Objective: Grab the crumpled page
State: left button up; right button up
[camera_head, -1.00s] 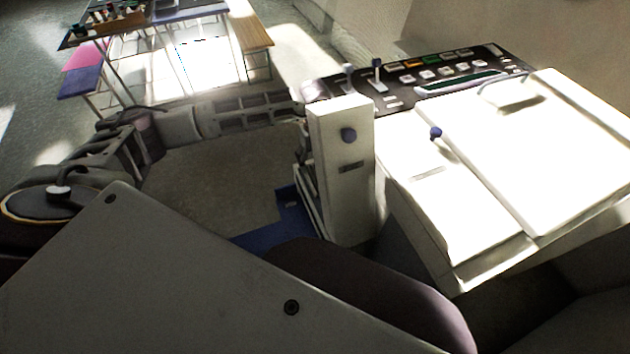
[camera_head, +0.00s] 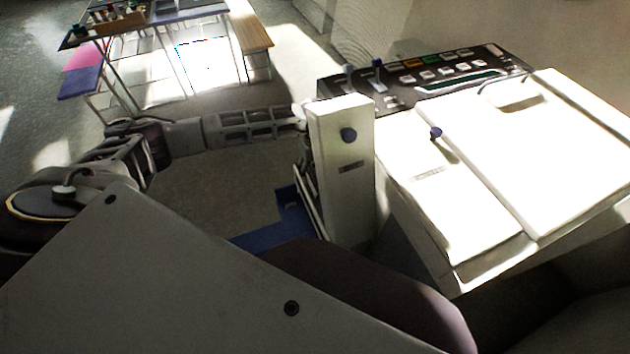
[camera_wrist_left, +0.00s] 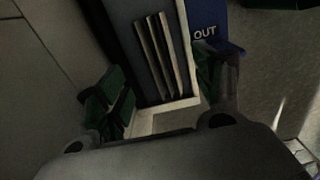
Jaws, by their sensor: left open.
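My left gripper (camera_head: 301,117) reaches in from the left in the head view, its tip end mostly hidden by the upright white panel of the machine. In the left wrist view the left gripper (camera_wrist_left: 158,95) shows green finger pads set wide apart, open, with nothing held. Beyond and between the fingers is a dark recess in the machine holding several pale upright slats or sheet edges (camera_wrist_left: 158,55). A pale ledge (camera_wrist_left: 165,118) lies below them. I cannot make out a crumpled page for certain in either view. My right gripper is not in view.
A white copier-like machine (camera_head: 465,225) with a button panel (camera_head: 405,78) stands at the right. A blue tray (camera_head: 290,215), marked OUT in the left wrist view (camera_wrist_left: 207,18), juts from its left side. A cluttered table (camera_head: 185,14) and bench (camera_head: 248,30) stand far back.

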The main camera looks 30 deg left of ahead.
aim_at(315, 178)
pick_arm(q)
jog(key=shift+w+a+f, duration=0.1)
jog(key=shift+f, duration=1.85)
jog(key=c, duration=0.8)
